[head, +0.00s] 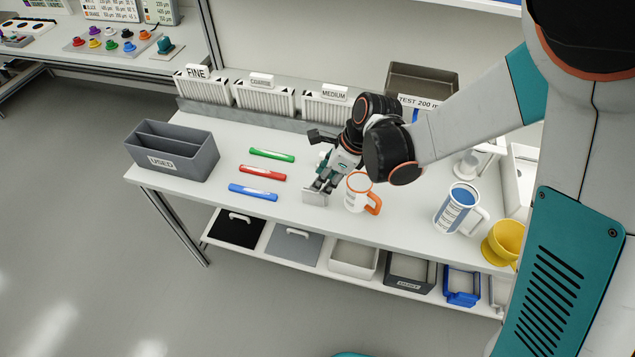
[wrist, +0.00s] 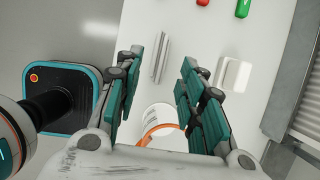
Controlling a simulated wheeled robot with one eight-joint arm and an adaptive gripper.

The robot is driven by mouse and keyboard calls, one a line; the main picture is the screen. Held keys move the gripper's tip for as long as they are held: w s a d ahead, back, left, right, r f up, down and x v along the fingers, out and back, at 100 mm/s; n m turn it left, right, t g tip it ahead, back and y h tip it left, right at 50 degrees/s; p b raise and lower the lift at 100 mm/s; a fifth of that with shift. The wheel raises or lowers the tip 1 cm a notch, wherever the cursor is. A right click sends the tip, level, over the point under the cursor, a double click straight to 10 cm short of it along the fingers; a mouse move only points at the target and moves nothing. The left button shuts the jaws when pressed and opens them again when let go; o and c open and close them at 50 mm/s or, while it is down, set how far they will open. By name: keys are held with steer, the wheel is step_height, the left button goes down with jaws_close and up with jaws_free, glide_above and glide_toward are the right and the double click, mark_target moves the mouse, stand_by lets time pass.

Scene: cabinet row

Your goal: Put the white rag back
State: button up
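I cannot surely make out a white rag. A small white rounded block (wrist: 235,75), possibly the folded rag, lies on the table to the right of my gripper's fingers in the wrist view. A thin pale grey ridged piece (wrist: 160,57) lies beyond the fingertips; in the head view a pale piece (head: 314,198) shows just under my gripper (head: 322,184). My gripper also shows in the wrist view (wrist: 155,80), its teal-padded fingers wide apart with nothing gripped. A white mug with an orange handle (head: 360,192) stands close beside my gripper.
Green (head: 271,154), red (head: 263,173) and blue (head: 253,192) markers lie left of my gripper. A grey USED bin (head: 172,150) stands at the left end. Labelled filter racks (head: 264,96) line the back. A lower shelf holds several trays.

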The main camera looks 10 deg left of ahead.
steer(key=shift+p+v, duration=0.45)
steer(key=shift+v, duration=1.55)
